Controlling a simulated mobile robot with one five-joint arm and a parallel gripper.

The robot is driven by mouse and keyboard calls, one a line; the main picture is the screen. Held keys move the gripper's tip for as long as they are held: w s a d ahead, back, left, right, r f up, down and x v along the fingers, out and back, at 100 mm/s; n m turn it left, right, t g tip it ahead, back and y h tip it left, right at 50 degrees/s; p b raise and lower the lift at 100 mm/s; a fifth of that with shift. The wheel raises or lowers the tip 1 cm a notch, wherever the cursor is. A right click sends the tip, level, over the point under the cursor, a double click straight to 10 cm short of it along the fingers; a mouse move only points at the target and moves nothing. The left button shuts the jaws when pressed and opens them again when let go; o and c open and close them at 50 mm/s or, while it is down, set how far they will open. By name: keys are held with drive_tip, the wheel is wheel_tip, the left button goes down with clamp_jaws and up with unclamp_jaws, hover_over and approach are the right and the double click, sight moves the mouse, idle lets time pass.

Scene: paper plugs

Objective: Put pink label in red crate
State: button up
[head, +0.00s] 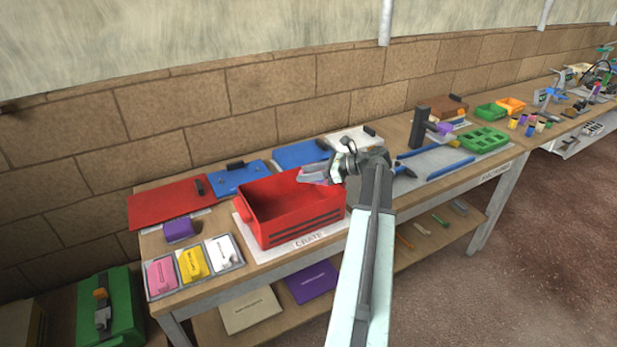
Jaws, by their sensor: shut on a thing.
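The red crate (290,222) stands open on a white sheet marked "CRATE" near the front of the table. My gripper (328,172) is over the crate's back right corner. More pink (161,275) lies in the left compartment of a grey tray at the table's front left corner. Yellow and white pieces lie beside it.
A purple block (179,229), a red folder (168,202) and blue folders (240,177) lie behind and left of the crate. A dark upright block (419,128) and a green tray (483,140) stand to the right. A stone wall runs behind.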

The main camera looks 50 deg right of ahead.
drive_tip(key=shift+f+b, duration=0.6)
drive_tip(key=o, duration=1.3)
drive_tip(key=shift+s, duration=0.1)
drive_tip(key=shift+r, duration=0.1)
drive_tip(key=shift+r+p, duration=0.3)
drive_tip(key=shift+p, duration=0.05)
drive_tip(key=shift+r+p, duration=0.65)
drive_tip(key=p+v, duration=0.1)
drive_tip(key=v, duration=0.2)
drive_tip(key=p+v, duration=0.1)
drive_tip(key=v, duration=0.3)
drive_tip(key=p+v, duration=0.1)
drive_tip(key=v, duration=0.3)
drive_tip(key=shift+d+f+p, duration=0.2)
drive_tip(key=shift+f+p, duration=0.05)
drive_tip(key=shift+p, duration=0.15)
drive_tip(key=shift+s+d, duration=0.1)
drive_tip(key=shift+s, duration=0.3)
